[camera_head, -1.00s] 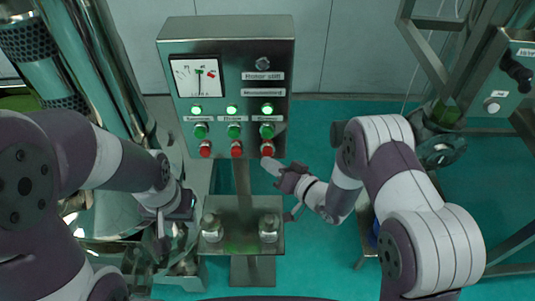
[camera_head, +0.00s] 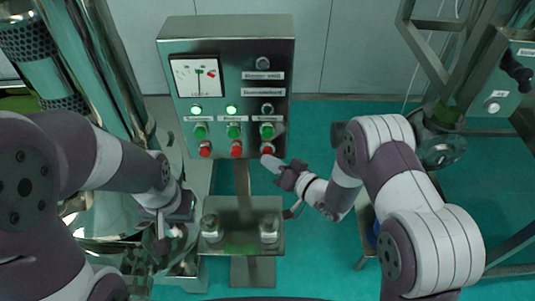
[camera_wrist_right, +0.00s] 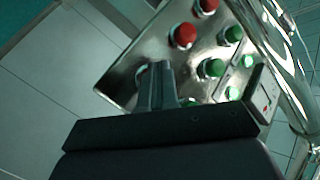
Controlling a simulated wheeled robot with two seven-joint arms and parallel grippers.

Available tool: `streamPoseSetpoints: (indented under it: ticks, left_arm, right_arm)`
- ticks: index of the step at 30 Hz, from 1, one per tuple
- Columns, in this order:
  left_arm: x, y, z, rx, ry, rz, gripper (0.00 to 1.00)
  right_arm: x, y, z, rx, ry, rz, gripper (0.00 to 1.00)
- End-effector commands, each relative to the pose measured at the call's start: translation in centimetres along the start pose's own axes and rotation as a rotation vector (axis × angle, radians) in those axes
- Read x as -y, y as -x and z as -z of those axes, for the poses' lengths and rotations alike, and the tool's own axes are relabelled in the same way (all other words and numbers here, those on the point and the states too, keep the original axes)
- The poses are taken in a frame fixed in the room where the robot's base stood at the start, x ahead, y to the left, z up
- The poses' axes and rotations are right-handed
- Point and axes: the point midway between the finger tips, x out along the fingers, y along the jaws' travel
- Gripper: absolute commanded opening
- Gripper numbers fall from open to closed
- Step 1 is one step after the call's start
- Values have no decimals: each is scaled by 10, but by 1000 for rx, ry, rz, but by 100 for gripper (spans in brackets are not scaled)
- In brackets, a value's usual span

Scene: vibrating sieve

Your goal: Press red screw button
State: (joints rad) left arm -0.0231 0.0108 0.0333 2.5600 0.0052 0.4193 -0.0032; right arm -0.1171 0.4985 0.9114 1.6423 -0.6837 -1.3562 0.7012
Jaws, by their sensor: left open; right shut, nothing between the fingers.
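The control panel (camera_head: 224,85) has a bottom row of three red buttons: left (camera_head: 205,149), middle (camera_head: 237,149) and right (camera_head: 268,149). Their small labels are too blurred to read. My right gripper (camera_head: 268,160) is shut and empty, its fingertips at the lower edge of the right red button, seemingly touching it. In the right wrist view the shut fingers (camera_wrist_right: 157,75) point at the panel and hide that button. The other two red buttons (camera_wrist_right: 184,35) show there. My left gripper (camera_head: 174,226) is open and empty, low at the left.
Green buttons (camera_head: 234,131) sit above the red ones. The lamps above the left (camera_head: 196,109) and middle columns glow; the right lamp (camera_head: 267,109) is dark. A small metal shelf (camera_head: 240,237) with two knobs stands below. A second panel (camera_head: 510,80) is at far right.

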Motion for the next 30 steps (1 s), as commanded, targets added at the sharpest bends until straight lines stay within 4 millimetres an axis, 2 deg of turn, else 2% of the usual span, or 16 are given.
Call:
streamPoseSetpoints:
  ticks: [14,30]
  left_arm:
    - [0,0,0,0,0,0,43]
    - [0,4,0,0,0,0,43]
  right_arm:
    - [-1,-1,2,-2,1,0,0]
    - [8,11,-8,-1,1,0,0]
